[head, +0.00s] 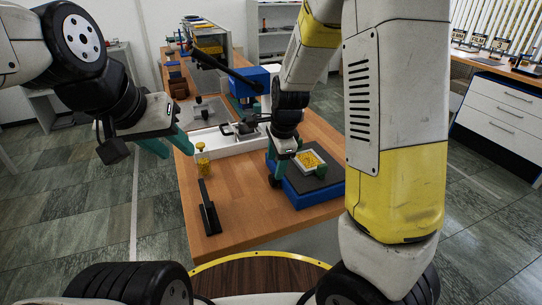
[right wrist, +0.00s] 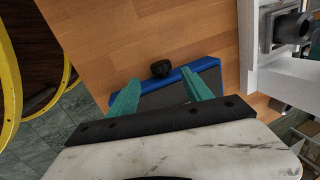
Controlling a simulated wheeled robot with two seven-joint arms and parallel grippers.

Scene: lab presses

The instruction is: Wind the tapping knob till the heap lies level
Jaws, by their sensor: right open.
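A blue box with a dark grey top (head: 328,184) stands on the right of the wooden table. On it, a small pale tray (head: 300,154) holds a yellow heap (head: 310,159); I cannot tell whether the heap is level. A black knob (right wrist: 161,69) sticks out from the box's blue edge in the right wrist view, and shows dark in the head view (head: 274,182). My right gripper (right wrist: 160,80) is open with the knob just beyond its teal fingertips, roughly between them; contact is unclear. It also shows in the head view (head: 272,168). My left gripper (head: 178,154) is open and empty, left of the table.
A long white tray (head: 206,142) lies behind, with a blue press (head: 250,82) further back. The wood in front of the box is clear.

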